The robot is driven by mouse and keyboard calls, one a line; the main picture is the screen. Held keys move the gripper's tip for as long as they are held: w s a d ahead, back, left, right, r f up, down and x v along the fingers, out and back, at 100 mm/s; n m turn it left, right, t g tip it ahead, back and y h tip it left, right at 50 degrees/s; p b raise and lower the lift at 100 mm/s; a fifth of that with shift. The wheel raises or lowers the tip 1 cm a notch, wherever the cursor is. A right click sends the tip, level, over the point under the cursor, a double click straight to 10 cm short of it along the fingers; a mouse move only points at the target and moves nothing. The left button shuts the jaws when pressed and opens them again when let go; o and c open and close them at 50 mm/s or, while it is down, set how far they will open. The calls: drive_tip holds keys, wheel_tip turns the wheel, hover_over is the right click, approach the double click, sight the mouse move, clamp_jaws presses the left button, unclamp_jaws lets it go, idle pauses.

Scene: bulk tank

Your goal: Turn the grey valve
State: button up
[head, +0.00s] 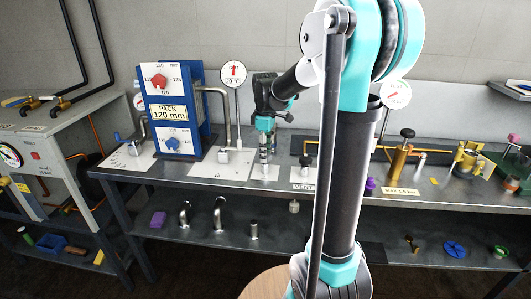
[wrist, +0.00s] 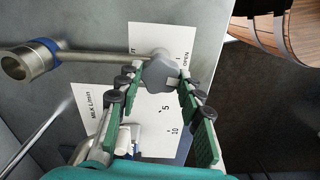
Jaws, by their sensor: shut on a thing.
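The grey valve (wrist: 160,72) shows in the wrist view as a lobed grey knob beside a metal pipe, over a white plate marked OPEN. My gripper (wrist: 161,82) has its two green-padded fingers on either side of the knob, shut on it. In the head view my gripper (head: 265,158) points down at the bench between the blue pack and my arm's thick links. The valve is too small and covered there to make out clearly.
A metal pipe (wrist: 100,56) with a blue-banded open end runs left from the valve. The blue pack (head: 207,110) stands left of my gripper in the head view. Brass fittings (head: 397,162) stand to the right. A lower shelf (head: 400,245) holds loose parts.

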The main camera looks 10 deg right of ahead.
drive_tip(key=o, duration=1.1)
drive_tip(key=shift+o, duration=0.2)
drive_tip(key=shift+r, duration=0.1)
wheel_tip(320, 180, up, 12)
drive_tip(key=shift+s, duration=0.1)
